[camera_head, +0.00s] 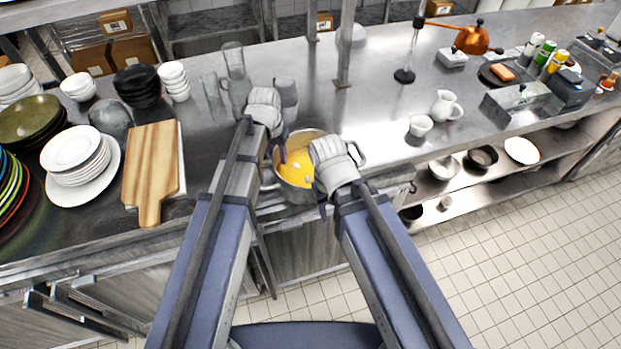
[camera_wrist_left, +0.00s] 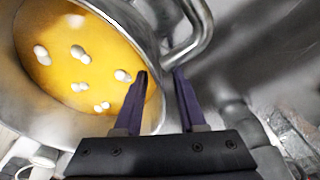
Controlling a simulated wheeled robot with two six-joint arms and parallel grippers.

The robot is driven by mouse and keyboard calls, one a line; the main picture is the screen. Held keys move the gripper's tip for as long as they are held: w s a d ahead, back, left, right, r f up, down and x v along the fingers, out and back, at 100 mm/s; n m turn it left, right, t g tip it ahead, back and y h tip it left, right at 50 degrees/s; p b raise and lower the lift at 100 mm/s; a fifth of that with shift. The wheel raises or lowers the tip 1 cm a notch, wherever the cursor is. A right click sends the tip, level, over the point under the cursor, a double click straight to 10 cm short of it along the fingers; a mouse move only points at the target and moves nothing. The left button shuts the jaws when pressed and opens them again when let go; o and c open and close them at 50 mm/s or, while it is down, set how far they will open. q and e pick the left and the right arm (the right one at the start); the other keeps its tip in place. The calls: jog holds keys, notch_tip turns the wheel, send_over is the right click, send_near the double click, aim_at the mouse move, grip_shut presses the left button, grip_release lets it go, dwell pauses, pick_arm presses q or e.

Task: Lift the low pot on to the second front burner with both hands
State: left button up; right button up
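The low pot (camera_head: 295,189) is a shiny metal pot of orange-yellow soup with white pieces, near the counter's front edge. Whether it rests on something or hangs clear is hidden by my arms. My left gripper (camera_head: 279,147) is at its left side. In the left wrist view the pot (camera_wrist_left: 125,22) fills the upper left. The left gripper (camera_wrist_left: 160,78) is open there, one finger over the soup and the other by the foot of the loop handle (camera_wrist_left: 204,30). My right gripper (camera_head: 323,210) is at the pot's right front, its fingers mostly hidden. No burner is clearly visible.
A wooden board (camera_head: 152,170), stacked white plates (camera_head: 75,150) and bowls stand left on the metal counter. Glasses (camera_head: 234,58) stand behind my left gripper. The counter between pot and jug looks mostly clear.

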pick_arm(q)
jog(key=shift+w+f+b, duration=0.1)
jog(key=shift+f+b, duration=0.2)
jog(key=shift+f, duration=0.45)
jog(key=shift+r, duration=0.1)
grip_shut()
jog(key=shift+d, duration=0.1)
dwell(0.6)
